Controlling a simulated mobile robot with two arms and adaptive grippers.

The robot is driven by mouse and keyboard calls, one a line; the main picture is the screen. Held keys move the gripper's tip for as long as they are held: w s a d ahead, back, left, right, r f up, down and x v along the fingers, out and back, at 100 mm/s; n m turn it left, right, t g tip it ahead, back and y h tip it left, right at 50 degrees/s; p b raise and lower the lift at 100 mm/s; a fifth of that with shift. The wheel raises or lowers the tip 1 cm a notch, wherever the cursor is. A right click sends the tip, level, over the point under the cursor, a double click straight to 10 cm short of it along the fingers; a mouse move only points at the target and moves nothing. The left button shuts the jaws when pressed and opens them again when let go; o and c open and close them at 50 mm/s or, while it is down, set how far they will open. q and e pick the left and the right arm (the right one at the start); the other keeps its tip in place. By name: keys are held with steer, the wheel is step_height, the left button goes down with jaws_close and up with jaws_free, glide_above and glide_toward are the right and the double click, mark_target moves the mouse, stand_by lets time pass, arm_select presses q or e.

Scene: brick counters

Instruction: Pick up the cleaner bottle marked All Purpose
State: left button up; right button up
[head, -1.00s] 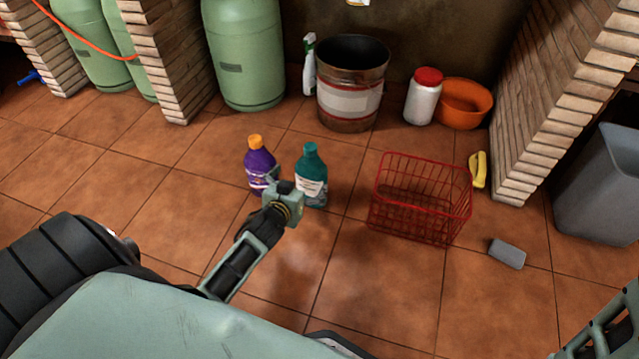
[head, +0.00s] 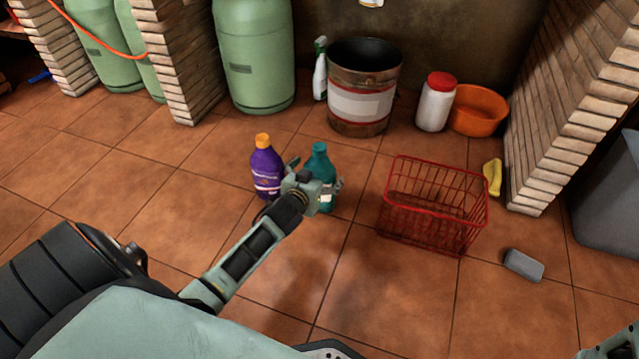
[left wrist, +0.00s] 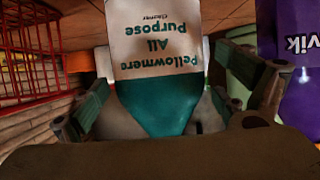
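The All Purpose bottle is teal with a white label; in the head view it (head: 319,155) stands upright on the tiles, partly hidden by my left gripper. In the left wrist view the bottle (left wrist: 155,60) appears upside down, its label reading "Pellowmere All Purpose Cleaner". My left gripper (head: 315,174) is open at the near side of the bottle. In the wrist view its fingers (left wrist: 168,95) are spread to either side of the bottle, with no clear contact.
A purple bottle (head: 265,168) with an orange cap stands close on the left. A red wire basket (head: 430,210) is to the right, with a grey block (head: 524,265) beyond. A metal bucket (head: 361,100), spray bottle (head: 320,72), white jar (head: 436,105) and orange bowl (head: 478,112) stand behind.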

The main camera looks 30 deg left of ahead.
arm_select(q)
steer(key=c, duration=1.5)
steer(key=shift+o, duration=0.2)
steer(key=shift+r, duration=0.15)
